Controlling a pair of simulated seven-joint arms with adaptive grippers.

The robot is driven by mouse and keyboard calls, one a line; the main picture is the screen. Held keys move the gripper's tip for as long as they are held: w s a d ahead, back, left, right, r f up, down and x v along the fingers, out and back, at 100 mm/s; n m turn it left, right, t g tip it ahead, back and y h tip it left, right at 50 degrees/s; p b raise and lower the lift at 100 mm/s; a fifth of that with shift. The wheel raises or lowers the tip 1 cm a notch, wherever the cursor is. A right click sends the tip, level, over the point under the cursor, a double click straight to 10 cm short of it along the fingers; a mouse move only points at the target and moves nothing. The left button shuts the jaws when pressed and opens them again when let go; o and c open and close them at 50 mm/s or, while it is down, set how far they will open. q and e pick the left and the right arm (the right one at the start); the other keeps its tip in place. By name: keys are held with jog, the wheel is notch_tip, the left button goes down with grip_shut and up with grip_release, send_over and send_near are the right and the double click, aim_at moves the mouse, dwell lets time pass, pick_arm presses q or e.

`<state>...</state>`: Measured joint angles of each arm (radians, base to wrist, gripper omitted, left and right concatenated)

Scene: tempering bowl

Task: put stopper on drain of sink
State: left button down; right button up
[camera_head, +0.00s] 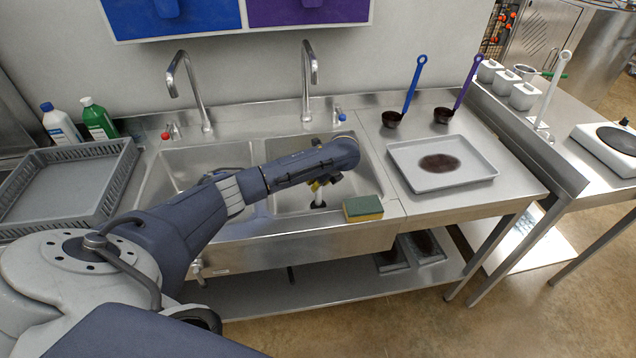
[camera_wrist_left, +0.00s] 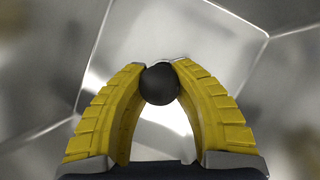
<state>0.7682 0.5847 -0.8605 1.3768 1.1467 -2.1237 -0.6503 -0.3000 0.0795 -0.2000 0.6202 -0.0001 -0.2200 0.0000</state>
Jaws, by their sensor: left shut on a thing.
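The steel sink (camera_head: 277,240) has two basins side by side. My left gripper (camera_head: 319,192) reaches down into the right basin (camera_head: 352,157). In the left wrist view its yellow fingers (camera_wrist_left: 160,84) are shut on the round black stopper (camera_wrist_left: 160,86), held at the fingertips with the steel basin behind it. In the head view a dark shape shows just under the fingertips; I cannot tell whether it is the stopper or the drain, or whether they touch. No drain is clearly visible. My right gripper is not in view.
A yellow-green sponge (camera_head: 363,208) lies on the sink's front rim, close right of my gripper. Two taps (camera_head: 310,75) stand behind the basins. A grey tray (camera_head: 402,152) with a dark patch lies on the right counter. A grey rack (camera_head: 118,188) is at left.

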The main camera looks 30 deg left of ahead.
pick_arm(q)
jog(key=shift+c, duration=2)
grip_release()
jog(key=v, duration=0.6)
dwell(1.2)
jog(key=shift+r, duration=0.2)
notch_tip(320, 180, up, 10)
jog(key=shift+f, duration=0.2)
dwell(0.9)
dwell(0.5)
